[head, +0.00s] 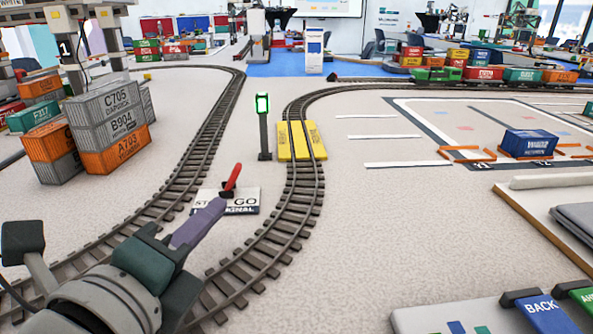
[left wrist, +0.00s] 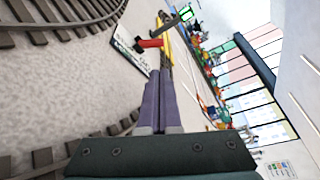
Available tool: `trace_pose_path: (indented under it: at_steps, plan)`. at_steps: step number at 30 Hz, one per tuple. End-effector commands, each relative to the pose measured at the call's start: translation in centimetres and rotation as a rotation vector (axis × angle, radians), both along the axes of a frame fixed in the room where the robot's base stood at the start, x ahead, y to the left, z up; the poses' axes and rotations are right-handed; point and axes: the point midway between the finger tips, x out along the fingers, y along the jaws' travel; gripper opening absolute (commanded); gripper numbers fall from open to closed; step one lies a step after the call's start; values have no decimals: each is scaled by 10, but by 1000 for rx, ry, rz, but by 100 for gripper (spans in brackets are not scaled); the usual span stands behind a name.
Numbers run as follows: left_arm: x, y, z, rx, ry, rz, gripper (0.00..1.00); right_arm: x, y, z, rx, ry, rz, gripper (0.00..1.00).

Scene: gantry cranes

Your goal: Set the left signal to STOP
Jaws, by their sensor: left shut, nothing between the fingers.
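The signal (head: 262,103) is a short dark post with a green-lit head, standing between the two tracks. In front of it lies a white and dark plate (head: 246,201) lettered with GO on the right and a partly covered word starting ST on the left. A red lever (head: 232,178) rises from the plate, tilted to the upper right. It also shows in the left wrist view (left wrist: 149,43). My left gripper (head: 220,204) is shut, its purple fingers together and empty, tips close to the lever's base. I cannot tell whether they touch. My right gripper is out of view.
Curved tracks (head: 307,190) run on both sides of the plate, with yellow crossing panels (head: 301,141) behind. Stacked containers (head: 105,125) stand at the left. A panel with a blue BACK button (head: 546,312) is at the lower right.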

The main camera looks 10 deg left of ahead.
Motion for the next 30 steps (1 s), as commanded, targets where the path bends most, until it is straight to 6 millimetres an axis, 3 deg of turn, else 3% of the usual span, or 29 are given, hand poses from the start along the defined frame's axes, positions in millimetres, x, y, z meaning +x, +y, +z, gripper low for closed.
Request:
trace_pose_path:
  at_steps: [11, 24, 30]
  plan:
    - [8, 0, -1, -1, -2, 0, 0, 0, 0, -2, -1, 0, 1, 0]
    - [81, -1, -14, -3, -1, 1, 0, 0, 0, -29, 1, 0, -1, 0]
    - [97, -2, -15, -2, 1, 1, 0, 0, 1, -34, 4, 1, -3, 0]
